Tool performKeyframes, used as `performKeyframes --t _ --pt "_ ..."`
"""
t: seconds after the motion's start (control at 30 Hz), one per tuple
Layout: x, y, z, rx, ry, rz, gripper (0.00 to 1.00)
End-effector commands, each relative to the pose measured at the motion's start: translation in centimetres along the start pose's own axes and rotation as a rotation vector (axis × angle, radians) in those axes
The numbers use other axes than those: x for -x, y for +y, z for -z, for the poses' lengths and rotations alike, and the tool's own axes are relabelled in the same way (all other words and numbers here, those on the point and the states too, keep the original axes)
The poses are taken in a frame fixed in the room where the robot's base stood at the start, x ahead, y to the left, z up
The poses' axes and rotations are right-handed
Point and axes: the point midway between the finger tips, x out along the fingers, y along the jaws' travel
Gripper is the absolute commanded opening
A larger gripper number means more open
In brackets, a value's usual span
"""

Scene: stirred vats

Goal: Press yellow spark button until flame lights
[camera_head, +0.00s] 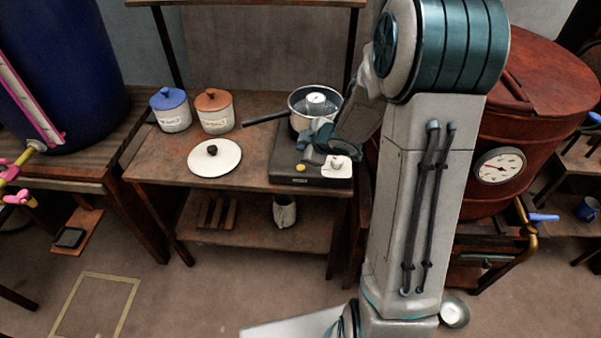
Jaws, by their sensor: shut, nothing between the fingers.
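The yellow spark button (300,168) is on the front of the dark stove (310,181), near its front left corner. A white knob (338,164) is to the right of the button. My arm and gripper hide part of the stove and pot, and no flame is visible.
A white lid (214,157) with a dark knob lies left of the stove on the wooden table (150,160). A blue-lidded jar (171,112) and an orange-lidded jar (214,112) stand behind it. A red-brown vat (490,130) with a gauge is at the right.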

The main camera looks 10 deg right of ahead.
Motion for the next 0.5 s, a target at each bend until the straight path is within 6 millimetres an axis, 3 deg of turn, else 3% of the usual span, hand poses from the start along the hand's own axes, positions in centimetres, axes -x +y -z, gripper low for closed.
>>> performKeyframes --t 0.23,0.5 --pt "-2.6 -1.9 -1.9 0.0 0.0 0.0 0.0" --pt "-3.5 -2.5 -2.5 0.001 0.0 0.0 0.0"
